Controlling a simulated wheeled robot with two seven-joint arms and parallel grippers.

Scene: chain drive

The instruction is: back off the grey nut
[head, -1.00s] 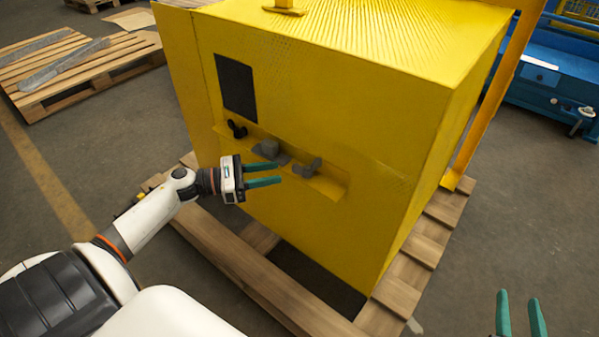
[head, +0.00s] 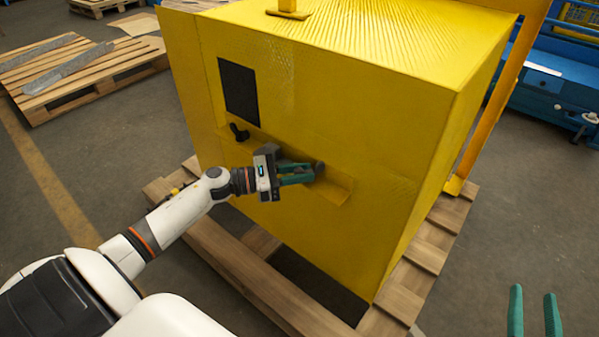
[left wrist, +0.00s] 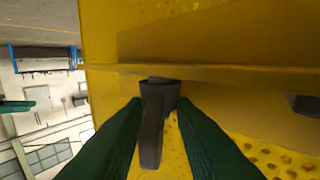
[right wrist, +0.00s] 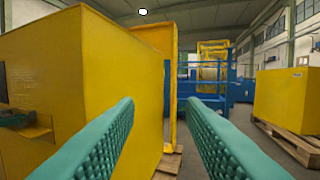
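The grey nut (head: 319,170) is the rightmost of the fittings along the ledge on the yellow housing's front. It has a wing-like lever, which looks dark in the left wrist view (left wrist: 152,130). My left gripper (head: 300,173) is at this nut, with its green fingers open on either side of the lever. A gap shows on the right of the lever; contact on the left cannot be told. In the left wrist view the fingertips (left wrist: 160,108) flank it. My right gripper (head: 534,310) is open and empty, away from the housing; it also shows in the right wrist view (right wrist: 162,115).
The yellow housing (head: 390,185) stands on a wooden pallet (head: 270,285). A black winged fitting (head: 239,132) sits at the ledge's left. Another dark fitting (left wrist: 305,104) shows at the left wrist view's right edge; my gripper hides it from the head.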

